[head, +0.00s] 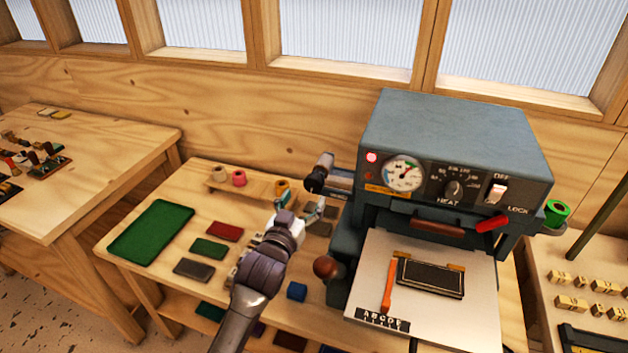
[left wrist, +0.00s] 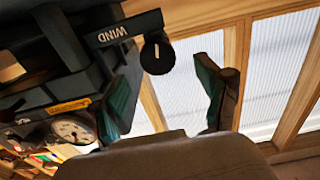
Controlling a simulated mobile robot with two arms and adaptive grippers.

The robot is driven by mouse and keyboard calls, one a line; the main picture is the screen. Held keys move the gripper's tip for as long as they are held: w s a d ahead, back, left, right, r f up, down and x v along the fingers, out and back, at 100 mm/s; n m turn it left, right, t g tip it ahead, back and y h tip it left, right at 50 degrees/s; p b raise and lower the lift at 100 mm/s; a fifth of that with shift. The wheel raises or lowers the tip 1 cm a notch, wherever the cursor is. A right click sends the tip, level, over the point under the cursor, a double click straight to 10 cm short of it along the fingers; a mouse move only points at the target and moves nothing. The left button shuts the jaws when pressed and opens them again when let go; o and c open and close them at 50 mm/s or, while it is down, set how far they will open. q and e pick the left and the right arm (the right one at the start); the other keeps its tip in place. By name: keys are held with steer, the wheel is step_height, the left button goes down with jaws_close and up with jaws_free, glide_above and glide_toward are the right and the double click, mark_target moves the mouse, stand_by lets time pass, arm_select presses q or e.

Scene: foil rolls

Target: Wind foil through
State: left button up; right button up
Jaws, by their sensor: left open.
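The grey-blue foil press (head: 455,140) stands on the bench at the right of the head view. A black wind knob (head: 316,183) sticks out on its left side. In the left wrist view the knob (left wrist: 158,55) shows beside an upside-down WIND label (left wrist: 124,29). A green foil roll (head: 557,212) sits at the press's right side. My left gripper (head: 299,204) is open and empty, left of the press and near the knob. In the left wrist view the knob appears between the two fingers, apparently beyond them; I see no contact. My right gripper is out of view.
The press has a gauge (head: 404,174), a heat dial, a switch, a red lever (head: 492,223) and a brown-knobbed handle (head: 326,266). A green mat (head: 150,230), coloured blocks and a small rack of rolls (head: 238,179) occupy the bench to the left.

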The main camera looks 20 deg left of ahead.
mark_target(312, 187)
arm_select(q)
steer(key=w, duration=0.3)
steer(key=w+p, duration=0.1)
steer(key=w, duration=0.1)
steer(key=shift+w+d+r, duration=0.1)
steer(key=shift+w+d, duration=0.15)
steer(key=shift+w, duration=0.6)
steer(key=c, duration=0.9)
steer(key=shift+c, duration=1.4)
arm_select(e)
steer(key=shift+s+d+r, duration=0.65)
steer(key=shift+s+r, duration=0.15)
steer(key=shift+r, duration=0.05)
